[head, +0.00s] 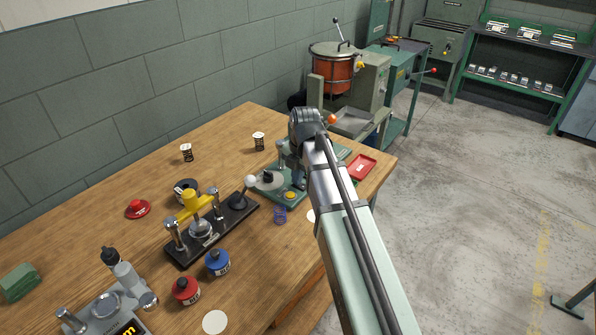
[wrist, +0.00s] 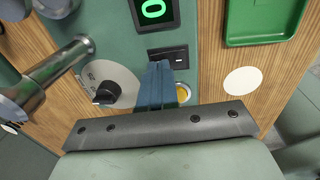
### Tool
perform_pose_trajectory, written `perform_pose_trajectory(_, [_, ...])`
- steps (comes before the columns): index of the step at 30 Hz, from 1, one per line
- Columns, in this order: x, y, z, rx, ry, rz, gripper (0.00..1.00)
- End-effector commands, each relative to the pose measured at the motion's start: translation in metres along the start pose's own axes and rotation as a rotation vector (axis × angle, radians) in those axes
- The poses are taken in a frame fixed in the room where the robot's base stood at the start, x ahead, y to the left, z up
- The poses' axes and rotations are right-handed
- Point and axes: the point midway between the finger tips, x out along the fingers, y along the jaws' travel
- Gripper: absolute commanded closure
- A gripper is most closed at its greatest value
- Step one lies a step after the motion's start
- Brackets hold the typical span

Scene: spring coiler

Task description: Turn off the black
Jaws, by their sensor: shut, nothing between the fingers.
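The green spring coiler (head: 270,196) stands on the wooden table in the head view, partly hidden by my arm. In the wrist view its panel has a black switch (wrist: 178,54) in a dark frame, below a display (wrist: 152,10) showing a green 0. A black knob (wrist: 106,93) sits on a pale round dial to the left. A yellow button (wrist: 184,94) shows partly behind my fingers. My gripper (wrist: 161,66) is shut and empty, its blue fingertips over the panel just below the black switch. I cannot tell whether they touch it.
A metal rod (wrist: 60,68) lies left of my fingers. A green tray (wrist: 262,22) and a white disc (wrist: 241,80) lie to the right.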

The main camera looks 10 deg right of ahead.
Motion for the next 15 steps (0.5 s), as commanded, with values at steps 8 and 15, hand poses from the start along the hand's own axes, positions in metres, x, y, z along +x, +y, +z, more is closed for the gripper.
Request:
perform_pose_trajectory(8, [0.0016,0.0000,0.0000,0.000,0.000,0.000,1.00])
perform_pose_trajectory(15, [0.0059,0.0011,0.0000,0.000,0.001,-0.001,1.00])
